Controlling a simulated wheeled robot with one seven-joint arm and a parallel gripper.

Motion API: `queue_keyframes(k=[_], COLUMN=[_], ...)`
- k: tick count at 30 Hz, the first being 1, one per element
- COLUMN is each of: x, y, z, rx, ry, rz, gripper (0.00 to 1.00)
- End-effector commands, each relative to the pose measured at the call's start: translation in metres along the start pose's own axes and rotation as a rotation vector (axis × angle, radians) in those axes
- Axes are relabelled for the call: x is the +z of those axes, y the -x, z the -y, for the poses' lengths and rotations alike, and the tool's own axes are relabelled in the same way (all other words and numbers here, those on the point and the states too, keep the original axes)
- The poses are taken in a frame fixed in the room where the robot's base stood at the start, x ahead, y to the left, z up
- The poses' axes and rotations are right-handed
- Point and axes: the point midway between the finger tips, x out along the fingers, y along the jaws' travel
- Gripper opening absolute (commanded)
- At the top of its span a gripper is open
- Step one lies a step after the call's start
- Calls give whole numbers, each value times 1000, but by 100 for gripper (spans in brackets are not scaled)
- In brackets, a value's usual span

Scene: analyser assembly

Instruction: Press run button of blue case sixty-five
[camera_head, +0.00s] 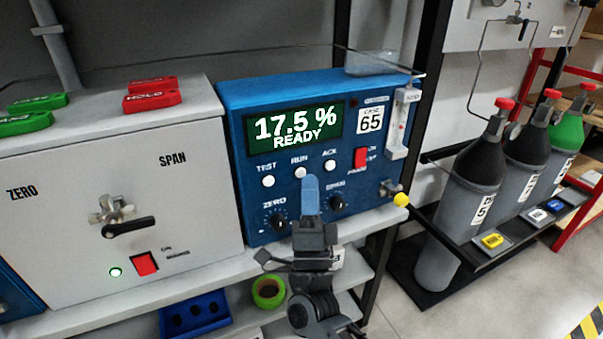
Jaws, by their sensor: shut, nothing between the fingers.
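The blue case (258,163) with the label 65 (370,122) stands on the shelf, its front facing me. Its green display (294,129) reads 17.5 % READY. Three white buttons sit in a row under it: TEST (268,181), RUN (300,172) and ACK (330,165). My gripper (310,192) is shut and empty, with its blue fingertips pointing up just below the RUN button. The tips look very close to the button. I cannot tell whether they touch it.
A red switch (361,157) and two black knobs (278,222) are on the same panel. A yellow-tipped fitting (401,199) juts out at its lower right. A grey case (60,250) stands close on the left. Gas cylinders (470,170) stand on the right.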

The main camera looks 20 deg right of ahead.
Motion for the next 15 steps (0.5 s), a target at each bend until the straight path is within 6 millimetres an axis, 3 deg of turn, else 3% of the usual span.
queue_keyframes(k=[15], x=[4], y=[-6], z=[-4], rx=[0], ry=[1], rz=[0], gripper=[0])
